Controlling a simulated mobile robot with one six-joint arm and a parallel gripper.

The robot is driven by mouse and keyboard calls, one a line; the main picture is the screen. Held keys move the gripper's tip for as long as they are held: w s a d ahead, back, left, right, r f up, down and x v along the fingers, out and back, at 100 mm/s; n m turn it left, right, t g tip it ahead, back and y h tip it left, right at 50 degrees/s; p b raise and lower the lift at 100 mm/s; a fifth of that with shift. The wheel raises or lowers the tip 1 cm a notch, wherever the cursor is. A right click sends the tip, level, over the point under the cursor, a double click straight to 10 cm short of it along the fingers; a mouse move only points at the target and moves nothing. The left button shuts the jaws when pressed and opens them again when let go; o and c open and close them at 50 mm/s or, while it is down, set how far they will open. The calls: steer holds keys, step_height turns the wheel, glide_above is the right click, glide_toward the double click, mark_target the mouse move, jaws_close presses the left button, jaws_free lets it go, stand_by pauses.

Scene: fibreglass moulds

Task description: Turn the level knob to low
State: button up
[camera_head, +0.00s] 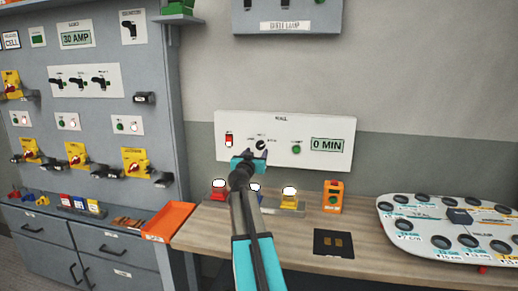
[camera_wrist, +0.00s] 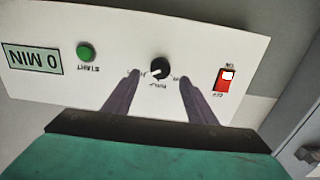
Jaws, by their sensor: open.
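The white control panel (camera_head: 228,118) on the wall carries a small black round knob (camera_head: 261,145) with a white pointer mark. In the wrist view, which is upside down, the knob (camera_wrist: 159,70) shows between my two dark fingers, with small labels around it too blurred to read surely. My gripper (camera_head: 252,154) is open in front of the panel, just below the knob. In the wrist view my gripper's fingers (camera_wrist: 160,78) stand apart on both sides of the knob; I cannot tell whether they touch it. Nothing is held.
The panel also has a red rocker switch (camera_head: 229,140), a green start button (camera_head: 296,150) and a "0 MIN" display (camera_head: 327,145). Below, a wooden bench (camera_head: 216,222) bears red and yellow items, an orange box (camera_head: 333,196) and a large grey-white board (camera_head: 392,232).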

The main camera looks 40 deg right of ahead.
mark_target(260, 147)
steer(key=shift+p+x, duration=0.8)
steer(key=shift+x, duration=2.15)
steer(key=c, duration=1.1)
steer(key=shift+a+f, duration=0.1)
steer(key=shift+a, duration=0.15)
steer(key=shift+d, duration=0.2)
